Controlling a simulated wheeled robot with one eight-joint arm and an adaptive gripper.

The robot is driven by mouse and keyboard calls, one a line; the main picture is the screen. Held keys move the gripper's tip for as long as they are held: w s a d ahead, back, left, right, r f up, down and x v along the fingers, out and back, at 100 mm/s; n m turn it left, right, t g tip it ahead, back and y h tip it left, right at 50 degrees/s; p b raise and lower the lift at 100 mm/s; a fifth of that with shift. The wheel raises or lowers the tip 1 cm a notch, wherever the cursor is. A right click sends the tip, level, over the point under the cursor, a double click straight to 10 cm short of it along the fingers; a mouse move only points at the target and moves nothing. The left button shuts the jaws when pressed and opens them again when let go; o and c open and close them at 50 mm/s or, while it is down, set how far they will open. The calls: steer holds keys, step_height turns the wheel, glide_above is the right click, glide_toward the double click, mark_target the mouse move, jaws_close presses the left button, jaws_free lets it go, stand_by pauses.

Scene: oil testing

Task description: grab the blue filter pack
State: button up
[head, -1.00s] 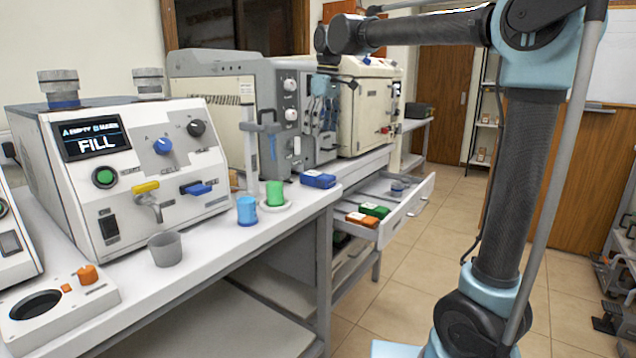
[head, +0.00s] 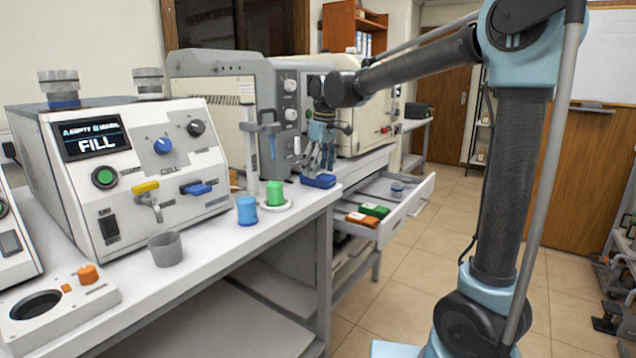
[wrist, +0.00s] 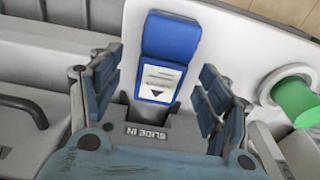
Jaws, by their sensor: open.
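The blue filter pack (head: 318,181) lies flat on the white bench near its right end, below my gripper (head: 321,163). In the wrist view the blue filter pack (wrist: 170,52) shows a white label with a dark arrow, and its near end meets a grey part marked "SLIDE IN". My gripper (wrist: 158,92) is open there, with one finger on each side of the label end. The fingers look apart from the pack. I cannot tell the exact height of the fingertips above it.
A green cylinder (head: 275,193) stands on a white dish close to the pack, with a blue cup (head: 247,211) beside it. The grey machine (head: 235,110) rises behind. An open drawer (head: 405,207) holds orange and green packs to the right.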

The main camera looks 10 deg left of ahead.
steer(key=shift+a+f, duration=0.15)
steer(key=shift+f, duration=1.3)
steer(key=c, duration=1.2)
